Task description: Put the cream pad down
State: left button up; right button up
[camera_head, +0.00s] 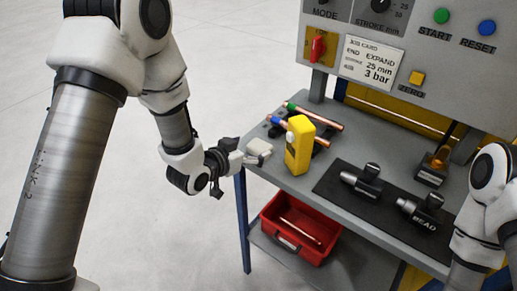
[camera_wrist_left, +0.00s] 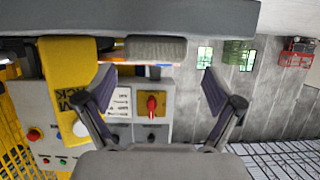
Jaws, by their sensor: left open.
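The cream pad (camera_head: 259,146) is a small pale block on the left end of the grey bench (camera_head: 335,165). In the left wrist view the pad (camera_wrist_left: 156,49) looks grey and rests against the bench surface, which shows upside down at the top. My left gripper (camera_head: 236,158) is just left of the pad, at the bench edge. Its two fingers (camera_wrist_left: 157,88) are spread wider than the pad, and a gap shows between them and it. Only part of my right arm shows at the right edge of the head view; its gripper is out of view.
A yellow device (camera_head: 299,145) stands close right of the pad; it also shows in the left wrist view (camera_wrist_left: 68,70). Copper tubes (camera_head: 315,117) lie behind it. A black mat (camera_head: 330,186) holds tools. A red bin (camera_head: 274,227) sits below. Floor to the left is clear.

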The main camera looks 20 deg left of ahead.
pick_arm(q)
jog(key=s+a+f+n+g+y, duration=0.2)
jog(key=s+f+g, duration=0.6)
jog(key=s+f, duration=1.1)
jog(key=shift+a+f+n+y, duration=0.45)
jog(key=shift+a+f, duration=0.25)
jog(key=shift+a, duration=0.5)
jog(key=shift+o, duration=0.5)
jog(key=s+a+f+n+g+y, duration=0.1)
jog(key=s+f+g, duration=0.3)
jog(key=s, duration=0.9)
notch_tip(320, 180, down, 2)
jog(key=shift+s+a+f+g, duration=0.2)
jog(key=shift+a+g, duration=0.05)
jog(key=shift+g, duration=0.15)
jog(key=m+t+h+p, duration=0.3)
jog(key=m+t+h, duration=0.1)
jog(key=t, duration=0.9)
send_near(259, 146)
jog(key=w+d, duration=0.1)
jog(key=w, duration=0.2)
jog(key=p+x, duration=0.1)
jog(key=x, duration=0.2)
jog(key=f+p+x, duration=0.1)
jog(key=x, duration=0.3)
jog(key=shift+s+f, duration=0.1)
jog(key=shift+f, duration=0.15)
jog(key=c, duration=1.2)
